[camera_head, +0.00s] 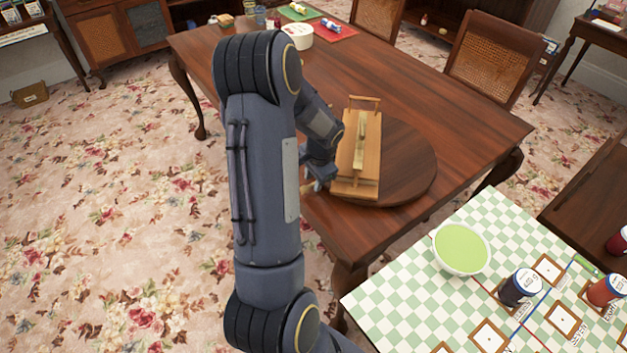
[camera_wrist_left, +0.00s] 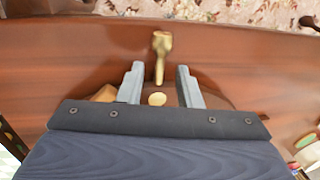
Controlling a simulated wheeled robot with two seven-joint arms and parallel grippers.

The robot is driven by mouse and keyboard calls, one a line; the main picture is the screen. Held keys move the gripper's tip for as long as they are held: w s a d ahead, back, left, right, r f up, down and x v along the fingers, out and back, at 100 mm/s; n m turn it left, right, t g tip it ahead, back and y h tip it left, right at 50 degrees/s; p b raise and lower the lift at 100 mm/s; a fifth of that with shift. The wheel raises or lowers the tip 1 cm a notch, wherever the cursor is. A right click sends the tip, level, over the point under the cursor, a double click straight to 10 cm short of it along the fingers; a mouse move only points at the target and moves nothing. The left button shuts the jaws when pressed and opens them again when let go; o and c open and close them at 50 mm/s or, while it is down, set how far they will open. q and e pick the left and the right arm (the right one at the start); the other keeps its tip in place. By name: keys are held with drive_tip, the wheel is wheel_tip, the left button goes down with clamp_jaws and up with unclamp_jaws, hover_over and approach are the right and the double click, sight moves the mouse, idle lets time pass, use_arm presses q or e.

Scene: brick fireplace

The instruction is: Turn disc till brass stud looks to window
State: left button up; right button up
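The round dark wooden disc (camera_head: 415,165) lies on the near end of the long table, with a wooden tray (camera_head: 367,155) with end handles on it. My left gripper (camera_head: 312,188) is low at the disc's left edge, partly hidden behind my arm in the head view. In the left wrist view the fingers of my left gripper (camera_wrist_left: 160,85) are open. A brass peg with a wide head (camera_wrist_left: 161,55) shows ahead of and between them. A round brass spot (camera_wrist_left: 157,99), perhaps the stud, lies nearer the palm between the fingers. Contact cannot be told. My right gripper is out of view.
The table (camera_head: 330,75) has bare wood around the disc. A white pot (camera_head: 298,36), a red mat (camera_head: 328,33) and a green mat (camera_head: 296,11) are at its far end. A checked table (camera_head: 400,285) with a green bowl (camera_head: 461,248) and jars stands at lower right. Chairs (camera_head: 499,55) line the far side.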

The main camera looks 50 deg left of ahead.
use_arm(q)
wheel_tip(320, 180, up, 6)
drive_tip(key=d, duration=0.1)
drive_tip(key=shift+d+r, duration=0.15)
drive_tip(key=shift+d, duration=0.1)
idle(0.4)
drive_tip(key=s+d+r+n+t+h, duration=0.1)
drive_tip(key=s+d+r, duration=0.3)
drive_tip(key=d, duration=0.5)
drive_tip(key=s+d+r+t+h, duration=0.2)
drive_tip(key=s+d+r+h, duration=0.1)
drive_tip(key=d, duration=0.6)
drive_tip(key=s+d+r+n+t+h, duration=0.1)
drive_tip(key=s+d+r+t+h, duration=0.1)
drive_tip(key=s+d+r, duration=0.3)
drive_tip(key=s+d, duration=0.2)
drive_tip(key=d, duration=0.2)
drive_tip(key=shift+n, duration=0.3)
drive_tip(key=shift+a, duration=0.1)
